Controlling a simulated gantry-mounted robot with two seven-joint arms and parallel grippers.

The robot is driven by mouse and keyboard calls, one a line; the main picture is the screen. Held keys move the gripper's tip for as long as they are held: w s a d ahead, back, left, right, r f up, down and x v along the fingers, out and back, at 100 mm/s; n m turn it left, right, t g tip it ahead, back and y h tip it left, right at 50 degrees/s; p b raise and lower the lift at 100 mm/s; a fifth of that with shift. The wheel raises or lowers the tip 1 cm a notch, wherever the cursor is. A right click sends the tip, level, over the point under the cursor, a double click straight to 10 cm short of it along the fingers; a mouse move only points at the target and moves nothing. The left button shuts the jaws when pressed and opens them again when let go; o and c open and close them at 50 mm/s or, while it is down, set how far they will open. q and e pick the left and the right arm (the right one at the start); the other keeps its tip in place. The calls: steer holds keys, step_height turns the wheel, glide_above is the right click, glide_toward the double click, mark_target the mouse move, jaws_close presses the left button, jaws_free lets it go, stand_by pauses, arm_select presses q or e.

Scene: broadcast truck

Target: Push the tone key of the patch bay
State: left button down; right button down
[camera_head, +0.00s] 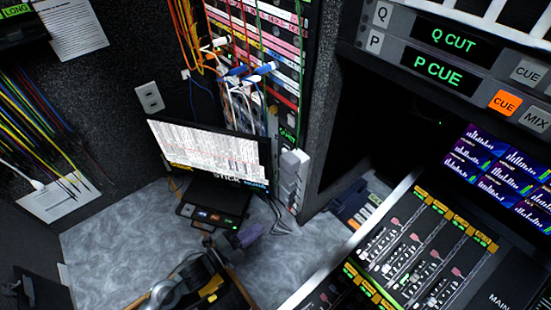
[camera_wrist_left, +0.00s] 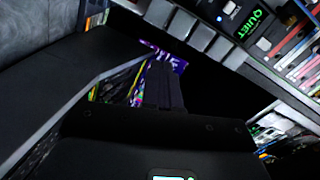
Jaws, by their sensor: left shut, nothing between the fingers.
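The patch bay (camera_head: 262,50) is the tall rack of strips and plugged cables in the head view. At its lower end stands a column of grey keys (camera_head: 290,175) beside a small green "QUIET" display (camera_head: 287,135). In the left wrist view the grey keys (camera_wrist_left: 195,35) and the display (camera_wrist_left: 250,22) show closer, at the top. My left gripper (camera_head: 253,232) is shut and empty, low and to the left of the keys. Its dark fingers (camera_wrist_left: 163,75) appear apart from the keys. My right gripper is not visible.
A monitor (camera_head: 215,145) stands left of the keys, with a small box with lit buttons (camera_head: 210,216) before it. Loose cables hang across the rack. A mixing console (camera_head: 420,250) fills the right. Grey desktop (camera_head: 115,235) is clear at the left.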

arm_select(q)
steer(key=w+a+r+m, duration=0.3)
steer(key=w+a+r, duration=0.1)
steer(key=w+r, duration=0.6)
steer(key=shift+w+a, duration=0.35)
steer(key=shift+w+d, duration=0.1)
steer(key=x, duration=1.3)
steer(key=shift+w+d+r, duration=0.25)
steer(key=shift+d+r, duration=0.05)
steer(key=shift+r, duration=0.05)
steer(key=shift+a, duration=0.1)
